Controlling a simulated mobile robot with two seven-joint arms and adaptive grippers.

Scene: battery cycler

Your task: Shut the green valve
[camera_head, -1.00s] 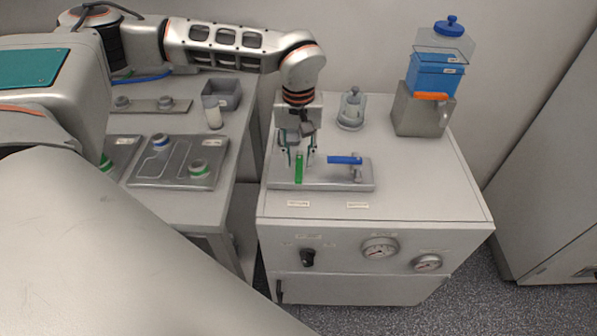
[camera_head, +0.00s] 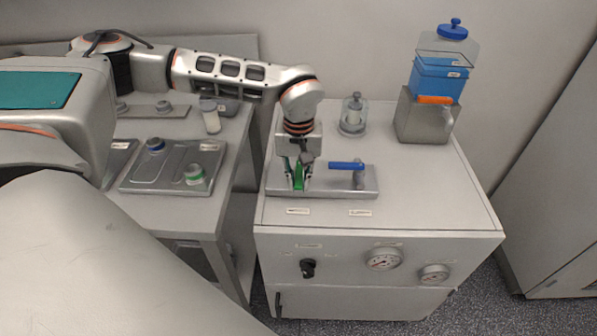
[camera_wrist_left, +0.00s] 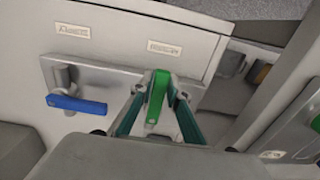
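The green valve handle (camera_head: 299,178) stands on the left of a grey valve plate (camera_head: 330,190) on top of the cabinet. Its lever points toward the cabinet front. My left gripper (camera_head: 299,184) reaches down over it, one finger on each side. In the left wrist view the green handle (camera_wrist_left: 157,95) sits between the teal fingers (camera_wrist_left: 160,100), whose tips close in against it. The valve's base is partly hidden by the fingers. My right gripper is not in view.
A blue valve handle (camera_head: 346,165) lies sideways close by on the same plate. Behind stand a small glass vessel (camera_head: 353,115) and a grey container with a blue box (camera_head: 437,80). Gauges (camera_head: 383,259) and a black knob (camera_head: 308,268) are on the cabinet front. A side table (camera_head: 225,205) is left.

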